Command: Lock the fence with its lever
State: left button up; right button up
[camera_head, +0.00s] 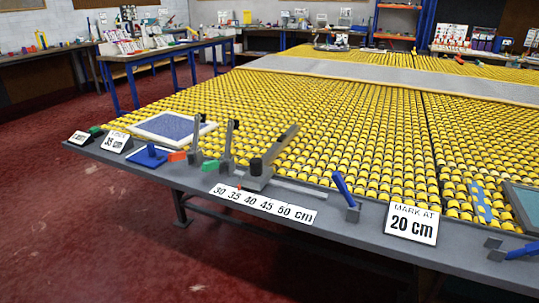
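Neither of my grippers shows in the head view. A ruler strip marked 30 to 50 cm (262,204) lies along the table's front edge. Behind it a grey block carries a black knob (256,166) and a tilted grey bar (281,146) rising to the right; this looks like the fence. A blue lever (342,184) stands tilted on a small grey block right of the ruler. Another blue lever (522,251) lies nearly flat at the right edge. Two upright grey levers with black tips (195,132) (229,142) stand to the left. I cannot tell which lever locks the fence.
The big table is covered in yellow rollers (340,120). A sign reading "MARK AT 20 cm" (411,222) stands at the front right, and a 35 cm sign (115,142) at the left. A blue panel with a white frame (173,127) lies at left. Red floor (90,220) is open in front.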

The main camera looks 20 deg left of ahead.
aim_at(337, 177)
jog(key=z, duration=1)
jog(key=i, duration=0.4)
jog(key=u, duration=0.85)
